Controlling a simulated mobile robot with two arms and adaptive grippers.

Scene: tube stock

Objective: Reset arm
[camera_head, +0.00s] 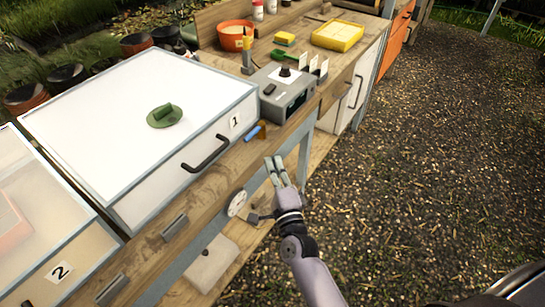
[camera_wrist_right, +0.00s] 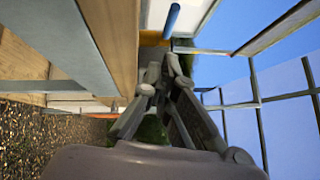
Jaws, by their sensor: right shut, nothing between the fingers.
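My right gripper (camera_head: 275,168) is in front of the wooden bench, near its front edge and below the blue object on it. It is shut and empty. In the right wrist view my right gripper (camera_wrist_right: 152,75) shows with its fingertips together and nothing held. My right arm comes up from the bottom of the head view. My left gripper is not in view.
White box 1 (camera_head: 150,90) with a black handle (camera_head: 206,153) carries a green object (camera_head: 164,116). Box 2 (camera_head: 60,265) stands at lower left. A grey device (camera_head: 286,92), an orange pot (camera_head: 235,35) and a yellow tray (camera_head: 338,35) stand further back. The gravel (camera_head: 430,150) at right is clear.

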